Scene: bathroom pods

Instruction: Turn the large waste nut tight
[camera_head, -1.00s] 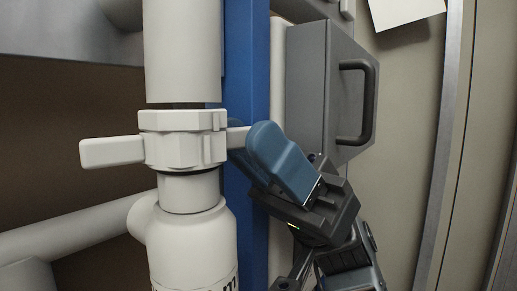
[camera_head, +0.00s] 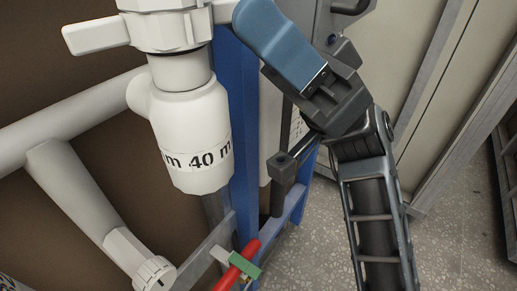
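The large waste nut (camera_head: 160,32) is a white ribbed collar on the vertical white pipe, cut off at the top of the view. One flat wing points left, and the other wing points right towards my gripper (camera_head: 245,22). The near blue finger overlaps the tip of the right wing. The far finger is hidden, so I cannot tell whether the fingers clamp the wing. Below the nut is a white pipe body (camera_head: 190,140) marked "40 m".
A blue upright post (camera_head: 243,150) stands right behind the pipe. A white branch pipe (camera_head: 70,115) runs left. Below are a red bar (camera_head: 238,264) and a green clip (camera_head: 243,265). Speckled floor (camera_head: 315,235) is open at the lower right.

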